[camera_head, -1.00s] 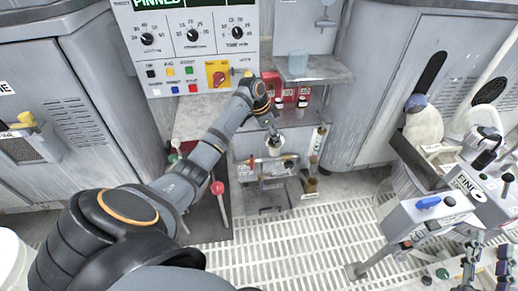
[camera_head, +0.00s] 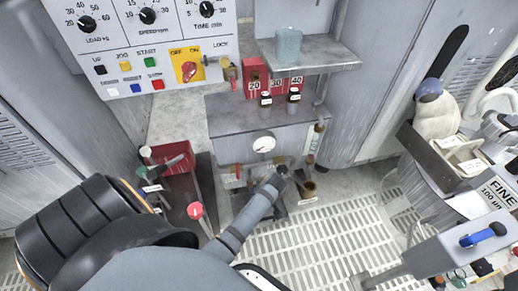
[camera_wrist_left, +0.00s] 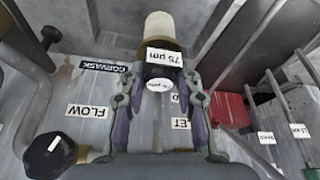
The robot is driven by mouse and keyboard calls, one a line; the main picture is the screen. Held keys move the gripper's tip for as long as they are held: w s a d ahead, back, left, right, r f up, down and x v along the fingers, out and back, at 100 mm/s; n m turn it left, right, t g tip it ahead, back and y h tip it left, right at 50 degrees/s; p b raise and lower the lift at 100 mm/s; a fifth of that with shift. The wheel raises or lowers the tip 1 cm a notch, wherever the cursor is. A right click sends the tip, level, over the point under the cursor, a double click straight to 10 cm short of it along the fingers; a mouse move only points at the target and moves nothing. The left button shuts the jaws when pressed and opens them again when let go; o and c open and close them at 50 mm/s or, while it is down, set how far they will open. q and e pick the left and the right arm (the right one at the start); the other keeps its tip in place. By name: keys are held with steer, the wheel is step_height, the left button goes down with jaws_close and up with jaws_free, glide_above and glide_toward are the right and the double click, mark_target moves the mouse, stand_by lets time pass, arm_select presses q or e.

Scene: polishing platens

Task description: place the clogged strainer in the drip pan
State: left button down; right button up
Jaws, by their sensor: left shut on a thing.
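In the left wrist view, the strainer (camera_wrist_left: 159,27) has a pale cylindrical body, a brown collar and a "75 µm" label. In the head view my left gripper (camera_head: 283,172) is in front of the grey cabinet below the gauge. The strainer is too small or hidden there to make out. I cannot tell which thing is the drip pan. My right gripper is not in view.
A round gauge (camera_head: 263,143) is on the cabinet front. A brown cup-like part (camera_head: 309,189) is just right of the gripper. A red bin (camera_head: 172,160) and a red-knobbed lever (camera_head: 196,211) are to the left. Slatted grating (camera_head: 330,235) covers the open floor.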

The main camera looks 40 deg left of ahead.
arm_select(q)
steer(key=shift+f+b, duration=0.3)
steer(key=shift+f, duration=0.1)
step_height(320, 180, down, 6)
steer(key=b, duration=0.3)
steer(key=shift+r+b, duration=0.15)
steer(key=shift+b, duration=0.15)
step_height(320, 180, down, 4)
steer(key=b, duration=0.2)
steer(key=shift+r+b, duration=0.1)
steer(key=shift+b, duration=0.3)
steer(key=shift+r, duration=0.15)
steer(key=c, duration=1)
jaws_free()
